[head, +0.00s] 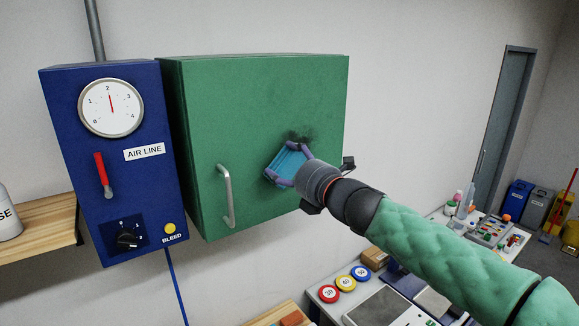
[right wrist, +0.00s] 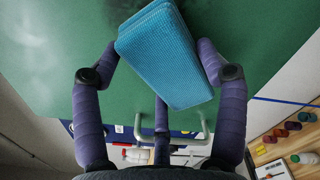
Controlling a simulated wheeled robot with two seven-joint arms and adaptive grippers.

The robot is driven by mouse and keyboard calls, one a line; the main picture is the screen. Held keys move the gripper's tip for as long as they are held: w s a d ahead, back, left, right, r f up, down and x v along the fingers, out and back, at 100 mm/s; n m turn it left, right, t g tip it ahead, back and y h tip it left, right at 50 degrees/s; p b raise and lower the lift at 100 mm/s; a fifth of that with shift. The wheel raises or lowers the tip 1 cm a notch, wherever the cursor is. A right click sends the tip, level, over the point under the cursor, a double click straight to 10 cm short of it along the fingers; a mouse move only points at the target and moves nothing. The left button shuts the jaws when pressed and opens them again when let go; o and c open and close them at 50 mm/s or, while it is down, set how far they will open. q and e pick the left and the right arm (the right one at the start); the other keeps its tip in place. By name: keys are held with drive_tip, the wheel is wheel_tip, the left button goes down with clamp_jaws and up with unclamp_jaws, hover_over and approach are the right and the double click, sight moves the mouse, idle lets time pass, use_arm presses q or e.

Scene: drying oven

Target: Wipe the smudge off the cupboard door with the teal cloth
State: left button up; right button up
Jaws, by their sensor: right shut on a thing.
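The green cupboard door (head: 240,130) is closed, with a pale bar handle (head: 226,195) low on its left side. A dark smudge (head: 300,135) marks the door right of its middle. My right gripper (head: 288,165) is shut on the folded teal cloth (head: 284,160) in front of the door, just below the smudge. In the right wrist view the cloth (right wrist: 165,55) sits between the purple fingers, close to the door; I cannot tell if it touches. Part of the smudge (right wrist: 88,75) shows at the cloth's left there. My left gripper is not in view.
A blue air line panel (head: 115,160) with gauge, red lever and knobs stands left of the cupboard. A wooden shelf (head: 45,235) with a white bottle is at far left. A bench with several items lies below right. The wall right of the cupboard is bare.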

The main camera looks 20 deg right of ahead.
sight(302, 160)
drive_tip(key=shift+w+a, duration=0.2)
drive_tip(key=shift+w, duration=0.45)
